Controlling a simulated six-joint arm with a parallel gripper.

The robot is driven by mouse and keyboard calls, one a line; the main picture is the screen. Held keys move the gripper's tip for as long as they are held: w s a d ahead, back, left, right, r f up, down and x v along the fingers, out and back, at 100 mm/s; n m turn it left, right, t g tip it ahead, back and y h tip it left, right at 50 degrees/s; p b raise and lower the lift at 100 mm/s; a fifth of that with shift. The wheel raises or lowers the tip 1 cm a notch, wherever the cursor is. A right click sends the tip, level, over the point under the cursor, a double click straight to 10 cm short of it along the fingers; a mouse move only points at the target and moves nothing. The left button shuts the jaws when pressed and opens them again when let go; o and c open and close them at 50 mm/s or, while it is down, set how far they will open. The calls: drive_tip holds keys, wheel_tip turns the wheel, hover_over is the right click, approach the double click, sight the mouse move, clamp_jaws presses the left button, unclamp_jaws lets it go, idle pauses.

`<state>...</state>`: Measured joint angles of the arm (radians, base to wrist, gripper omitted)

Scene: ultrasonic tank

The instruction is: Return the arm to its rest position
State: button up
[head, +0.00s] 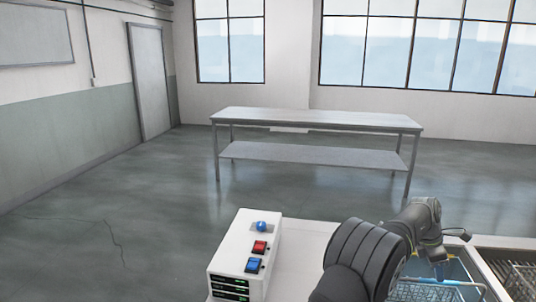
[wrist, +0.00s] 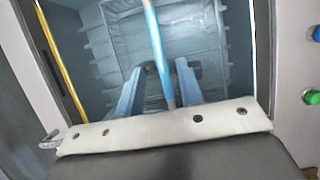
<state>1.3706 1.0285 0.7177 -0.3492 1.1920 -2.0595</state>
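My gripper (wrist: 159,68) is seen from above in the wrist view, its two blue fingers apart. A light blue bar (wrist: 153,40) runs between them with a gap on each side; I cannot tell how far below the fingertips it lies. Beneath is a grey-blue tank interior (wrist: 205,50). In the head view my gripper (head: 437,268) points down at the tank at the lower right, its fingertips too small to make out. A blue wire basket (head: 425,291) shows there, partly hidden by my dark arm.
A white control box (head: 236,250) with a blue knob, red and blue switches and green displays stands left of my arm. A second basin (head: 490,258) with a wire rack lies at the right edge. A metal table (head: 310,119) stands farther back on open floor.

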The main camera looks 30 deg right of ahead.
sight(441, 283)
drive_tip(key=x, duration=0.7)
drive_tip(key=shift+s+f, duration=0.1)
drive_tip(key=shift+f, duration=0.05)
wheel_tip(441, 283, up, 10)
drive_tip(key=shift+d+f, duration=0.1)
drive_tip(key=shift+f, duration=0.1)
drive_tip(key=shift+s+r+m, duration=0.95)
drive_tip(key=shift+r+m, duration=0.45)
drive_tip(key=shift+r, duration=3.65)
drive_tip(key=w+a+r, duration=0.3)
drive_tip(key=w+a, duration=0.1)
drive_tip(key=w, duration=0.1)
drive_tip(key=shift+w+r+n+y, duration=0.25)
drive_tip(key=shift+w+n+y, duration=0.05)
drive_tip(key=shift+y, duration=0.1)
